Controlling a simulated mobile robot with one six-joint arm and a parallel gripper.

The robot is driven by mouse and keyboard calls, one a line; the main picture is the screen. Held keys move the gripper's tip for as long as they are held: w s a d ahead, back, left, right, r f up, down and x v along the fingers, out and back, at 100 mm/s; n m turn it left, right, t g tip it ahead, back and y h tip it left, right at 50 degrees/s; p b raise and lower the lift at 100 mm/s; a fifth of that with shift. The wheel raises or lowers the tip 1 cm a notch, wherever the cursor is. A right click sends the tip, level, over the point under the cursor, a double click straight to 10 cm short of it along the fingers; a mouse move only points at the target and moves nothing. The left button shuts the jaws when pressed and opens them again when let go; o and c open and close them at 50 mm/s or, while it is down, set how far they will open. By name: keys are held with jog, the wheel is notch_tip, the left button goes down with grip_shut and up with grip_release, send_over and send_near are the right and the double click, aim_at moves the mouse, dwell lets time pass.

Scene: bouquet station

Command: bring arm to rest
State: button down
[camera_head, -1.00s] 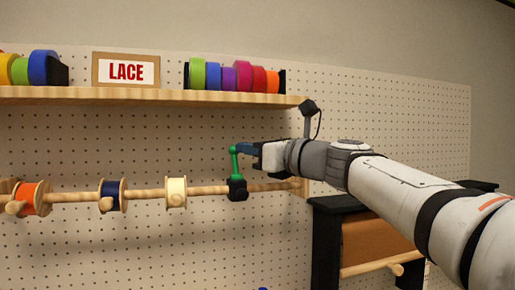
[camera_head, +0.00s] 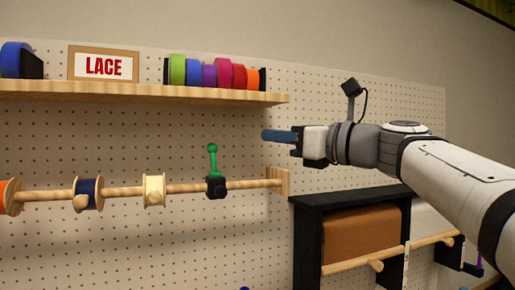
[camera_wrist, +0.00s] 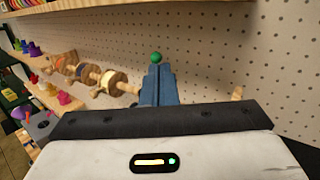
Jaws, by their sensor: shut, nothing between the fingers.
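My gripper (camera_head: 266,135) is at the right of the head view, in front of the pegboard and above the right end of the wooden rod. Its blue fingers point left and are shut with nothing between them. In the wrist view the shut fingers (camera_wrist: 157,72) point away from the camera, and a green ball-topped lever (camera_wrist: 155,57) shows just beyond their tips. In the head view that green lever (camera_head: 213,160) stands upright on a black clamp (camera_head: 216,187) on the rod, apart from my gripper.
The wooden rod (camera_head: 125,192) carries orange, navy (camera_head: 89,193) and cream (camera_head: 154,190) spools. Above is a shelf (camera_head: 140,92) with ribbon rolls and a LACE sign (camera_head: 104,66). A black-framed brown roll holder (camera_head: 360,234) stands below my arm. The pegboard (camera_head: 240,240) between is clear.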

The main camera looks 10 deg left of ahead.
jog(key=shift+s+d+r, duration=0.15)
jog(key=shift+s+d, duration=0.15)
jog(key=shift+d, duration=0.3)
jog(key=shift+s+d+r, duration=0.1)
jog(key=shift+s+d, duration=0.2)
jog(key=shift+d, duration=0.25)
jog(key=s+d+f+n+g+h, duration=0.1)
jog(key=s+d+f+n+h, duration=0.15)
jog(key=f, duration=0.75)
jog(key=s+d+f+n+h, duration=0.15)
jog(key=f+n+h, duration=0.25)
jog(key=f, duration=0.5)
jog(key=s+d+f+n+g+h, duration=0.1)
jog(key=d+f+n+h, duration=0.2)
jog(key=f, duration=0.7)
jog(key=s+d+f+n+g+h, duration=0.1)
jog(key=s+d+f+n+h, duration=0.3)
jog(key=f, duration=0.6)
jog(key=s+d+f+n+g+h, duration=0.1)
jog(key=s+d+f+n+h, duration=0.2)
jog(key=s+d+f+n, duration=0.4)
notch_tip(320, 180, down, 3)
jog(key=shift+s+d+r+n+g+h+b, duration=0.15)
jog(key=shift+s+n+g+h+b, duration=0.25)
jog(key=shift+n, duration=0.55)
